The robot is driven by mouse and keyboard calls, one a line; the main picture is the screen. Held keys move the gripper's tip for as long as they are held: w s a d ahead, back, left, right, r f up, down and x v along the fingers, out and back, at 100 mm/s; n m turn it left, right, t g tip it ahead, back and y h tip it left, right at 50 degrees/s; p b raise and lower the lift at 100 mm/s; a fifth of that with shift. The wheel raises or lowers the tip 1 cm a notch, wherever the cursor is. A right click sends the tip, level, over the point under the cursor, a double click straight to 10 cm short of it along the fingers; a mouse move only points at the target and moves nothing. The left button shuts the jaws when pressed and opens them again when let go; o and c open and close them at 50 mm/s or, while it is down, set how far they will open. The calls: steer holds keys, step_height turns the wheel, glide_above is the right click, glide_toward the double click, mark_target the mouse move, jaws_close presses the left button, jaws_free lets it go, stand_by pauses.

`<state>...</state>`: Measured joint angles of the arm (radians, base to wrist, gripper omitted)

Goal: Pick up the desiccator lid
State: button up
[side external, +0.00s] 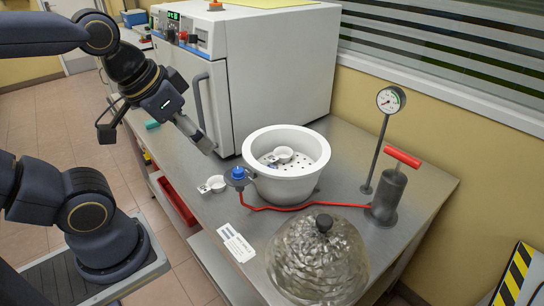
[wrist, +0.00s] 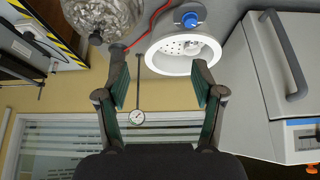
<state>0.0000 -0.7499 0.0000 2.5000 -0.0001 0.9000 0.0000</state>
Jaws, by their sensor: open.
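The desiccator lid (side external: 318,258) is a clear, rippled glass dome with a black knob on top. It rests on the metal bench near the front right in the side view, and part of it shows at the top left of the wrist view (wrist: 100,14). The white desiccator bowl (side external: 287,188) stands uncovered behind it, with a perforated plate and a small white dish inside. My gripper (side external: 197,137) is in the air left of the bowl, in front of the oven, well away from the lid. In the wrist view its two fingers (wrist: 160,72) are apart with nothing between them.
A red hose (side external: 300,206) runs from the bowl's blue valve (side external: 238,173) to a hand pump (side external: 388,196) beside a gauge stand (side external: 378,140). A white oven (side external: 240,75) stands at the back. A small white dish (side external: 214,184) and a label card (side external: 236,242) lie near the bench edge.

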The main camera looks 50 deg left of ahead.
step_height(320, 180, up, 4)
steer(key=w+m, duration=0.2)
steer(key=m+g, duration=0.6)
steer(key=m, duration=0.1)
glide_above(325, 219)
steer(key=f, duration=1.8)
steer(key=shift+w+f, duration=0.2)
steer(key=shift+w, duration=0.1)
steer(key=f, duration=0.5)
steer(key=shift+s+f, duration=0.35)
